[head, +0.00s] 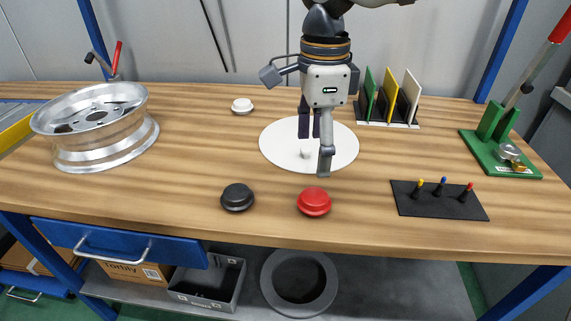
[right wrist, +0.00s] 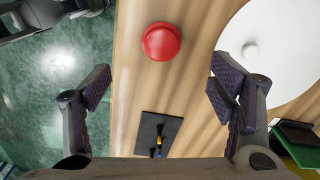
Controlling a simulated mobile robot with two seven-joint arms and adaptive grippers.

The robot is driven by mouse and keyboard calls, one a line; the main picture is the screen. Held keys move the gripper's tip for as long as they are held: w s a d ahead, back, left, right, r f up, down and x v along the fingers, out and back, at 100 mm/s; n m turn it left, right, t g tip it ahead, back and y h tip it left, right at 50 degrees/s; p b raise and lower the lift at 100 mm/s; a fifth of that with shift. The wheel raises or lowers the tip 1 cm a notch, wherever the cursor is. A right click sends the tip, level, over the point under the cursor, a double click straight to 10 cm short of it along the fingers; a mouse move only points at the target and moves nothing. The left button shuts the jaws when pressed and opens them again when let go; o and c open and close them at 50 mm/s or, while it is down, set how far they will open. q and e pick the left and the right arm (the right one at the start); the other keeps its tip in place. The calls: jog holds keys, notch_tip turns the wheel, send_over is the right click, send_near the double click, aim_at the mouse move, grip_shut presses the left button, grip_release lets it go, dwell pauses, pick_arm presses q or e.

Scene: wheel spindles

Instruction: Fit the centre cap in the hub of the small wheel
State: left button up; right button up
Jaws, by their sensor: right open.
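A silver wheel rim (head: 97,125) lies at the left of the bench, its spoked face with a dark centre hole (head: 96,116) turned up. Three round caps stand on the wood: a black one (head: 238,197) and a red one (head: 314,201) near the front edge, and a white one (head: 242,106) farther back. Which is the centre cap I cannot tell. My right gripper (head: 316,152) is open and empty above the white disc, behind the red cap. In the right wrist view its fingers (right wrist: 158,85) are wide apart, with the red cap (right wrist: 161,42) beyond them. My left gripper is out of view.
The white disc (head: 277,145) has a small white knob (head: 306,153). A black mat (head: 438,208) with several small coloured-top pegs, a green lever stand (head: 480,150) and a rack of coloured panels (head: 388,100) are at the right. Wood left of the black cap is clear.

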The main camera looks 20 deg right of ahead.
send_over(315, 195)
jog(key=f, duration=0.3)
jog(key=s+f, duration=0.1)
jog(key=f, duration=0.1)
jog(key=shift+a, duration=0.25)
jog(key=f, duration=0.4)
jog(key=w+f, duration=0.1)
jog(key=f, duration=0.1)
jog(key=shift+d+f+b, duration=0.25)
jog(key=shift+f+b, duration=0.1)
jog(key=shift+f, duration=0.05)
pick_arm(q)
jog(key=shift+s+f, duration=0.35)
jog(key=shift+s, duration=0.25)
pick_arm(e)
jog(key=shift+r, duration=0.1)
jog(key=c, duration=1)
